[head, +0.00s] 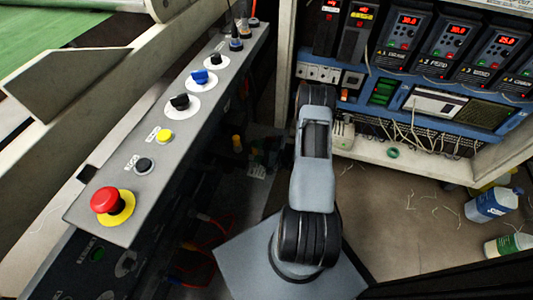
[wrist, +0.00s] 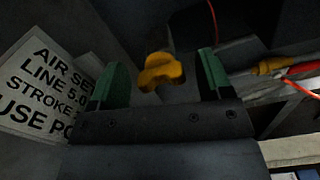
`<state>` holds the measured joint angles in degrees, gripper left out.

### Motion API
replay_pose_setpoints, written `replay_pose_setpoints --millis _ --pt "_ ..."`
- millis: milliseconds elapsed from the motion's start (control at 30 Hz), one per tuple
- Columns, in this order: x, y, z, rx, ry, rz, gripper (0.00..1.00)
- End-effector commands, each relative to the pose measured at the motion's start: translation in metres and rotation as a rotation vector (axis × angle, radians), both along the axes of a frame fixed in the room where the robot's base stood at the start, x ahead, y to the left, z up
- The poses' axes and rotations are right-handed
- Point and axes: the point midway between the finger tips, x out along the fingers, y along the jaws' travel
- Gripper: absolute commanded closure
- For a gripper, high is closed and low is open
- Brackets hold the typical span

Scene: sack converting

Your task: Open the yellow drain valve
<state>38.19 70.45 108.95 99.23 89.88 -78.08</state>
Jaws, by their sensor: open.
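In the wrist view the yellow drain valve (wrist: 160,74) shows as a small lobed handle ahead of my gripper (wrist: 160,62). My gripper is open, with one green-padded finger on each side of the handle and a visible gap at both sides. I cannot tell how deep the handle sits between the fingers, or whether anything touches it. The valve's body is dark and mostly hidden. In the head view my arm stands in front of the cabinet, and my gripper cannot be made out there.
A white sign (wrist: 38,88) about an air line is at the left in the wrist view. A brass-coloured fitting (wrist: 268,66) with a red hose is at the right. In the head view a control panel (head: 185,130) and an open electrical cabinet (head: 420,85) flank my arm.

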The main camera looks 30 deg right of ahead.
Motion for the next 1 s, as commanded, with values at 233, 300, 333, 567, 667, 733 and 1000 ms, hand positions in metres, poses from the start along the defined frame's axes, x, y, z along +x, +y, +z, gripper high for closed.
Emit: replay_pose_setpoints --millis 233,300,333,567,667,733,1000 --pt "-0.031 -0.030 0.002 0.002 0.001 -0.007 0.28" --pt "-0.042 -0.040 0.002 0.001 0.000 -0.008 0.28" --pt "-0.047 -0.044 0.002 0.001 0.000 -0.007 0.28" --pt "-0.077 -0.071 0.001 0.001 0.001 -0.004 0.28" --pt "-0.087 -0.080 0.001 0.001 0.001 -0.004 0.28" --pt "-0.091 -0.084 0.001 0.000 0.000 -0.002 0.28" --pt "-0.099 -0.089 0.000 0.001 0.001 0.000 0.28"
